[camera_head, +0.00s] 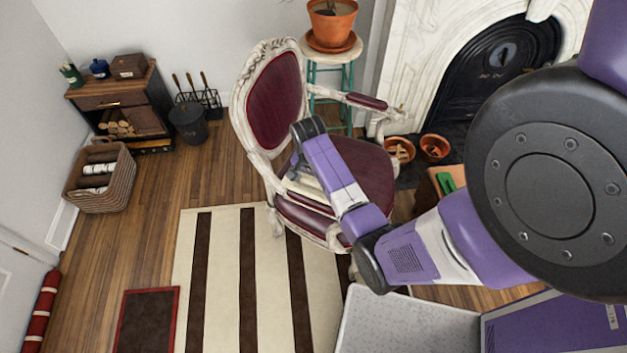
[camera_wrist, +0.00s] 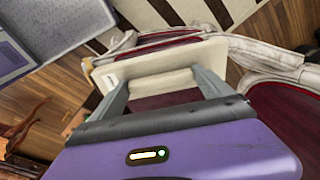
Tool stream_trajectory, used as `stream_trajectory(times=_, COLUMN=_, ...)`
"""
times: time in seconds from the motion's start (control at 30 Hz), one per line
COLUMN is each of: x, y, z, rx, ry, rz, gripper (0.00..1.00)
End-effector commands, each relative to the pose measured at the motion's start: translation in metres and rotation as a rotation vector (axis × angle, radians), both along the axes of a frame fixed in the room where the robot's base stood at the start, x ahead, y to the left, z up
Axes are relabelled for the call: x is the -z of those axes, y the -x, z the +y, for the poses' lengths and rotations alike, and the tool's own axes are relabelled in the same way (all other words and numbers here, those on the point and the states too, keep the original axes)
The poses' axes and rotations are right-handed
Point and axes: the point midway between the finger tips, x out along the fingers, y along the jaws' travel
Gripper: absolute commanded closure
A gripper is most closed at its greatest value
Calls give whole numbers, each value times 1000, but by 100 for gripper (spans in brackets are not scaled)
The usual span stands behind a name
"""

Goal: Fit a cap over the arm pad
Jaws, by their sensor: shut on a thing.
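The chair (camera_head: 272,100) has a carved whitish frame and dark red upholstery. Its near armrest carries a red arm pad (camera_head: 305,218), which also shows in the wrist view (camera_wrist: 172,40) just beyond the cap. A cream cap (camera_head: 306,190), a pale slab-like piece, is held between the fingers of my gripper; the wrist view shows it (camera_wrist: 160,62) spanning both fingers. My gripper (camera_wrist: 162,88) is shut on the cap, above or beside the pad. Red shows on both sides of the cap. I cannot tell whether cap and pad touch. My arm hides part of the chair.
The far armrest (camera_head: 367,101) stands near a green stool (camera_head: 331,55) with a potted plant. Terracotta pots (camera_head: 435,147) sit by the fireplace (camera_head: 480,75). A basket (camera_head: 100,180) stands left; floor between is clear.

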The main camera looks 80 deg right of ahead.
Motion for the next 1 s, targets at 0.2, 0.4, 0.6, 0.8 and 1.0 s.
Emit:
stream_trajectory(times=0.2, x=14, y=0, z=0, rx=1, ry=0, rz=0, gripper=50)
stream_trajectory(times=0.4, x=24, y=0, z=0, rx=0, ry=0, rz=0, gripper=50)
stream_trajectory(times=0.6, x=33, y=0, z=0, rx=0, ry=0, rz=0, gripper=50)
stream_trajectory(times=0.8, x=44, y=0, z=0, rx=0, ry=0, rz=1, gripper=50)
stream_trajectory(times=1.0, x=55, y=0, z=0, rx=-1, ry=0, rz=0, gripper=50)
